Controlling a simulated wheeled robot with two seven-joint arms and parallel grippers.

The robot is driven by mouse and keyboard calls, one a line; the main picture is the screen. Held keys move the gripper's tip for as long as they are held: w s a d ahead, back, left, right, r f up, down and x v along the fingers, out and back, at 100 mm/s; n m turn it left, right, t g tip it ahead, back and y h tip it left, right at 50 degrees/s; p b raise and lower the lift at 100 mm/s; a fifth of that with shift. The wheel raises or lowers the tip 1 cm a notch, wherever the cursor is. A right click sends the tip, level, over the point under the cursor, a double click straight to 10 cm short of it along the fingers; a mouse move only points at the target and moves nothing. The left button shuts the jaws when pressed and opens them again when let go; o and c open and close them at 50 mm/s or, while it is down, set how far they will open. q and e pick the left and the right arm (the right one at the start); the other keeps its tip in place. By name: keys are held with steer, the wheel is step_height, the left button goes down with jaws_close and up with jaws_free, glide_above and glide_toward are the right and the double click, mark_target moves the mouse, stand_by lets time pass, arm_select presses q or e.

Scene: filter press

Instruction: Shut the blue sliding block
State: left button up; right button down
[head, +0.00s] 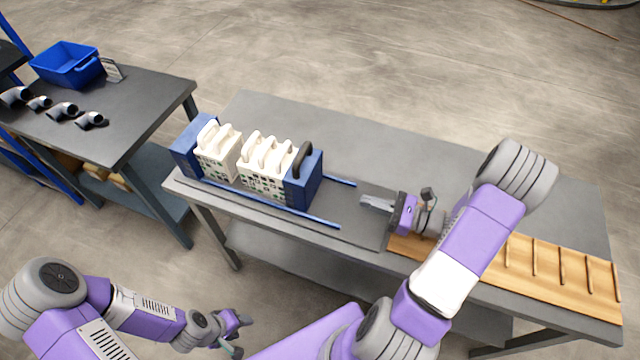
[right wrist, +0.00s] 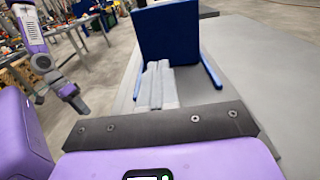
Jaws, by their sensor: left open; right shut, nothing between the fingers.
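The blue sliding block (head: 304,178) with a black handle stands on two blue rails (head: 290,212) on the table. It sits at the right end of a row of white plates (head: 266,163). A gap separates these plates from another white plate group (head: 217,152) beside the blue end block (head: 187,146). My right gripper (head: 364,202) is shut and empty, right of the sliding block and apart from it. In the right wrist view the shut fingers (right wrist: 157,85) point at the block's blue face (right wrist: 168,35). My left gripper (head: 238,334) is open, low in front of the table.
A wooden slotted rack (head: 560,272) lies on the table's right part. A second table (head: 130,105) at the left holds a blue bin (head: 66,64) and several pipe elbows (head: 64,110). The rails between the sliding block and my right gripper are clear.

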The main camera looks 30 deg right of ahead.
mark_target(312, 185)
steer(key=b+x, duration=0.2)
steer(key=x, duration=1)
steer(key=shift+w+a, duration=0.2)
steer(key=shift+a, duration=0.15)
arm_select(q)
step_height(312, 185, down, 2)
steer(key=shift+f, duration=0.15)
arm_select(e)
steer(key=shift+w, duration=0.1)
